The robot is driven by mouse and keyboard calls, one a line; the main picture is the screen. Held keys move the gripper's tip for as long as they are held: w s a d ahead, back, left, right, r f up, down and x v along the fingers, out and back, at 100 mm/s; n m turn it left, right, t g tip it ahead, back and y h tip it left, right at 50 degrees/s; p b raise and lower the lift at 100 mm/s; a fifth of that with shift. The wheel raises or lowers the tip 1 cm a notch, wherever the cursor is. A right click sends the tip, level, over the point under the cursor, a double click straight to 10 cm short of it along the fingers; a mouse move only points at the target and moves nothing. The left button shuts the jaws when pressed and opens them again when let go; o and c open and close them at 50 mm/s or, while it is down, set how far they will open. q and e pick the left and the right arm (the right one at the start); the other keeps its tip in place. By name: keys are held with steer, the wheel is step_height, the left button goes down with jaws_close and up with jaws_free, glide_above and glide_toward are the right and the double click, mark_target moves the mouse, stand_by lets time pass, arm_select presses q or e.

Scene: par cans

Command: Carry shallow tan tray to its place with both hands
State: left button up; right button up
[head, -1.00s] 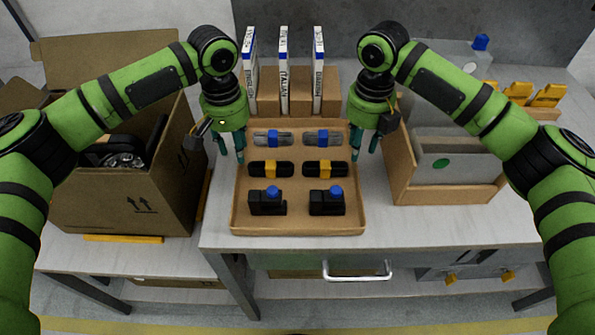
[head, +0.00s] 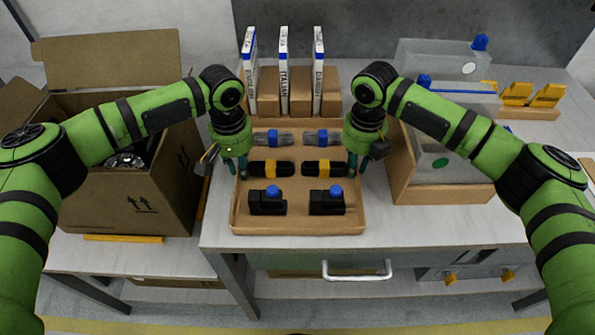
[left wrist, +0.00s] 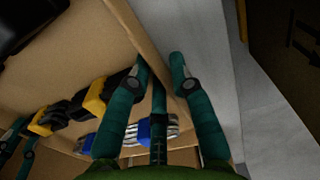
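The shallow tan tray (head: 298,222) lies on the table and holds two clamp-like tools with blue bands (head: 272,138), two black tools with yellow bands (head: 271,169) and two black boxes with blue knobs (head: 267,203). My left gripper (head: 236,172) is at the tray's left wall, its fingers apart on either side of it. The left wrist view shows the fingers (left wrist: 160,62) straddling the wall (left wrist: 135,32), with a gap on the outer side. My right gripper (head: 358,170) is at the tray's right wall with its fingers apart; its exact contact is hard to see.
A cardboard box (head: 150,205) stands left of the tray. A wooden rack (head: 296,90) with three upright booklets is behind it. A wooden holder (head: 440,193) with grey panels is on the right. A drawer handle (head: 357,277) is below the table's front edge.

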arm_select(q)
steer(key=shift+r, duration=0.2)
jaws_close()
arm_select(e)
steer(key=shift+r, duration=0.2)
jaws_close()
